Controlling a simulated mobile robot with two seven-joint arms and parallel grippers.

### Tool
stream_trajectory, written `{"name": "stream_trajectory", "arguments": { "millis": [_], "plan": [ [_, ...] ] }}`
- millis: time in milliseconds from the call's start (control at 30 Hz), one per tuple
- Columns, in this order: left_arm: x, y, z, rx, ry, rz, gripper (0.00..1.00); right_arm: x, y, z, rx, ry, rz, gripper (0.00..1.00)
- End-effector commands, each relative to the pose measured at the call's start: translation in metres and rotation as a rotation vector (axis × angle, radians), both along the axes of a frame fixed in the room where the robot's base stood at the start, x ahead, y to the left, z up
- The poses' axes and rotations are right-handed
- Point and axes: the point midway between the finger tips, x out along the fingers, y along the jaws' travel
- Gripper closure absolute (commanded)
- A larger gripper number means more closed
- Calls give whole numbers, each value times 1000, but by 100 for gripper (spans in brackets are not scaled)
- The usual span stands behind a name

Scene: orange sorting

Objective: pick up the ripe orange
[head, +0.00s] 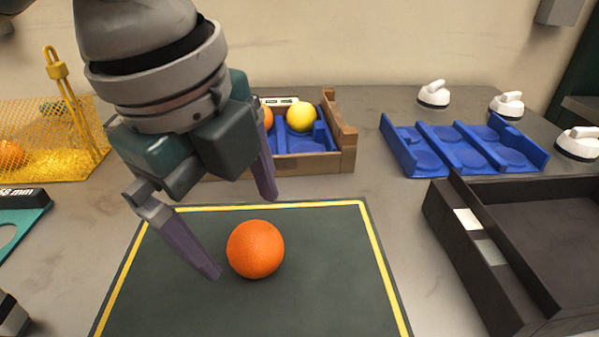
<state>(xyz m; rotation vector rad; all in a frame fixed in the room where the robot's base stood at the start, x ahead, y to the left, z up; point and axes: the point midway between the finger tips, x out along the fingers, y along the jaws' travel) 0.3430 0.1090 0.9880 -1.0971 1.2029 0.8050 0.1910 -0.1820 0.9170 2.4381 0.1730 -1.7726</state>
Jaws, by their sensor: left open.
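A ripe orange (255,249) lies on a dark green mat (330,290) with a yellow border line. My left gripper (244,238) is open above the mat. One finger's tip is just left of the orange, and the other finger is behind it, higher in the picture. The orange looks free of both fingers, though I cannot tell the exact gap. My right gripper does not show clearly.
A wooden crate (343,140) with a blue insert holds an orange and a yellow fruit behind the mat. A yellow mesh basket (75,165) stands left. A blue tray (462,146), white-knobbed items (433,95) and a black box (490,250) are right.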

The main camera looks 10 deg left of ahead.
Motion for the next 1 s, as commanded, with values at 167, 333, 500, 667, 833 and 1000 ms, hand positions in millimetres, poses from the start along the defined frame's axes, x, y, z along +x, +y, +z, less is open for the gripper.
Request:
{"name": "stream_trajectory", "arguments": {
  "millis": [167,333,500,667,833,1000],
  "plan": [
    [6,-5,-30,0,4,1,0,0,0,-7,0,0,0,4],
    [10,-6,-45,-1,0,0,0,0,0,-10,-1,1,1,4],
    [10,-6,-45,0,-1,0,0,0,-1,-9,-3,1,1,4],
    [10,-6,-45,0,-1,0,11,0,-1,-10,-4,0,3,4],
    [10,-6,-45,0,-1,0,30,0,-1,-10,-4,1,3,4],
    [10,-6,-45,0,-1,0,50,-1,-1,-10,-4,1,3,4]
  ]
}}
